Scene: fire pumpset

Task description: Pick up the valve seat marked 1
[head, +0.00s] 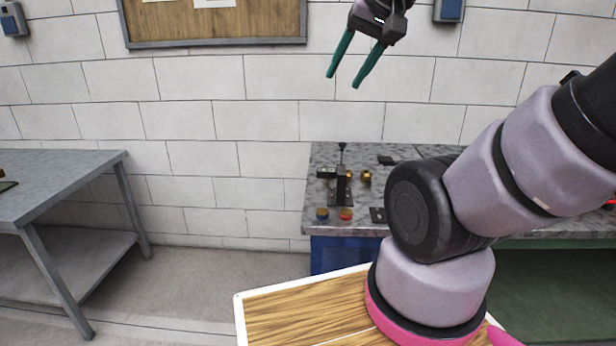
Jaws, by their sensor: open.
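My gripper (344,80) is open and empty, with two green fingers pointing down. It shows high against the white block wall, well above the workbench in the picture. Several small parts lie on the grey speckled workbench (316,228). Two are small round parts at the front left, one blue and yellowish (322,213) and one red (346,214). A brass-coloured round part (366,175) lies farther back. No number is readable on any part, so I cannot tell which is the valve seat marked 1.
A black upright fixture (341,185) stands among the small parts. Flat dark pieces lie at the bench's back (387,160) and front (378,214). My arm hides much of the bench's right. A grey metal table (60,180) stands left, with open floor between.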

